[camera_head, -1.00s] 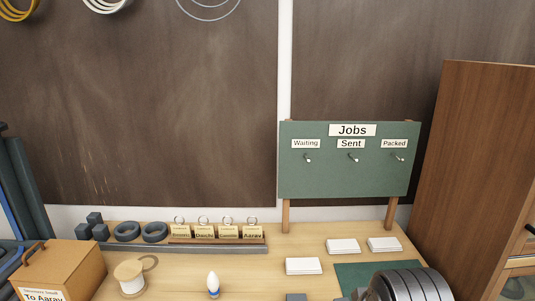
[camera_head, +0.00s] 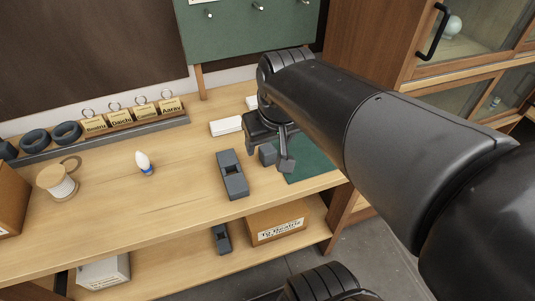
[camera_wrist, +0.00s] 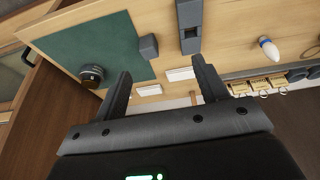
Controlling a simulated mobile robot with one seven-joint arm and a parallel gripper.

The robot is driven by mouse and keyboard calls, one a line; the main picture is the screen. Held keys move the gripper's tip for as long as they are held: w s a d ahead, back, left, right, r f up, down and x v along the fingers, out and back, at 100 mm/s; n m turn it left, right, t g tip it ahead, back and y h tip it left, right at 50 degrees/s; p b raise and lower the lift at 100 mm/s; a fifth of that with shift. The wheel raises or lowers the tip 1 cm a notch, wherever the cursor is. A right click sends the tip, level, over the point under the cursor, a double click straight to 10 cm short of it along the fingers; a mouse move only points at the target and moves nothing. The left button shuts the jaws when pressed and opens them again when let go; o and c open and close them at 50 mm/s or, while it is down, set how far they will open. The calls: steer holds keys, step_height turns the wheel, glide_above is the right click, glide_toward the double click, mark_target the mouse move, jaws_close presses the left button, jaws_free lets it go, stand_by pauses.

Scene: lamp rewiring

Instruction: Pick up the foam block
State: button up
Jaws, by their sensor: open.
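A small dark grey block, which looks like the foam block (camera_head: 268,153), sits on the workbench beside the green mat. In the wrist view the foam block (camera_wrist: 148,47) lies just beyond my fingertips, between their lines. My gripper (camera_head: 269,160) is open above the bench near the block, and it also shows in the wrist view (camera_wrist: 162,66) with nothing between its fingers. I cannot tell its exact height above the block. The arm and fingers hide part of the area around the block in the head view.
A long grey holder (camera_head: 232,173) lies left of the block. The green mat (camera_head: 312,162) is to the right, with a dark round object (camera_wrist: 91,75) on it. A wooden cabinet (camera_head: 370,45) rises at right.

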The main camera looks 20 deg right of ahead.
steer(key=w+d+f+g, duration=0.2)
steer(key=w+f, duration=0.2)
steer(key=w, duration=0.3)
steer(key=g, duration=0.2)
glide_above(269, 151)
steer(key=shift+n, duration=0.4)
steer(key=f, duration=0.6)
steer(key=shift+s+a+f, duration=0.15)
steer(key=shift+a, duration=0.05)
steer(key=shift+f, duration=0.25)
step_height(269, 151, down, 5)
steer(key=shift+f, duration=0.2)
steer(key=shift+w+d+f, duration=0.1)
steer(key=shift+d+f, duration=0.05)
steer(key=shift+f, duration=1.2)
steer(key=shift+w+d+f, duration=0.1)
steer(key=shift+d+f, duration=0.05)
steer(key=shift+f, duration=1.2)
steer(key=shift+c, duration=0.3)
steer(key=c, duration=1)
steer(key=shift+r, duration=0.15)
